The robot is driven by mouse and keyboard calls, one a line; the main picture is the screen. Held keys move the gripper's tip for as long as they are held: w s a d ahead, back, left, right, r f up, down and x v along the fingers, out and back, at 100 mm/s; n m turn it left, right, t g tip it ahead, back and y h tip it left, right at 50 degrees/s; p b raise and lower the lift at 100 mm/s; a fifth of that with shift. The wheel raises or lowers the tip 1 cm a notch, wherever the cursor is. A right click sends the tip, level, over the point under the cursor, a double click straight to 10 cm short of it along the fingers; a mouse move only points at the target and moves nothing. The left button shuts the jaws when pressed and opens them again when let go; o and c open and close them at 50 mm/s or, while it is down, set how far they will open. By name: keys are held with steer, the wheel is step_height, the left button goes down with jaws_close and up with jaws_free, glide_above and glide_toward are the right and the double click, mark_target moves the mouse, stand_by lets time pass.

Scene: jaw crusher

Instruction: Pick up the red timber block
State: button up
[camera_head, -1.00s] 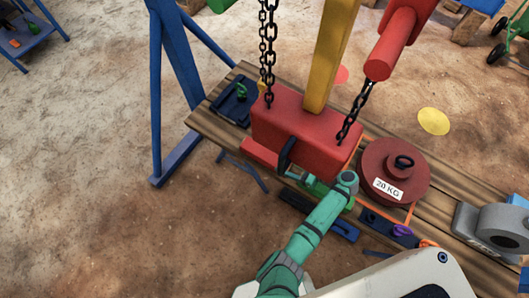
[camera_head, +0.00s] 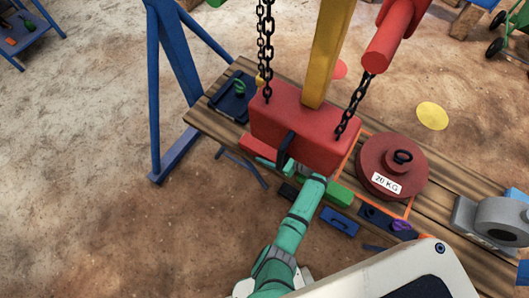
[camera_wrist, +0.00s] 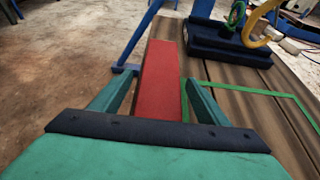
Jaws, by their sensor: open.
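The red timber block (camera_wrist: 158,75) is long and narrow and lies between my two open fingers in the wrist view. A bare strip shows between the block and each finger near the tips. In the head view the block (camera_head: 252,149) sticks out at the near left edge of the bench, beside a big red hanging block that hides part of it.
The big red block (camera_head: 305,125) hangs on chains just above the timber. A dark tray (camera_wrist: 220,42) with a green ring sits beyond it, and a 20 KG weight (camera_head: 390,165) stands to the right. A blue frame leg (camera_head: 155,100) stands left.

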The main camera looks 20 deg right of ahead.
steer(key=shift+c, duration=0.4)
steer(key=c, duration=1)
steer(key=shift+w, duration=0.1)
steer(key=c, duration=0.4)
steer(key=shift+r, duration=0.1)
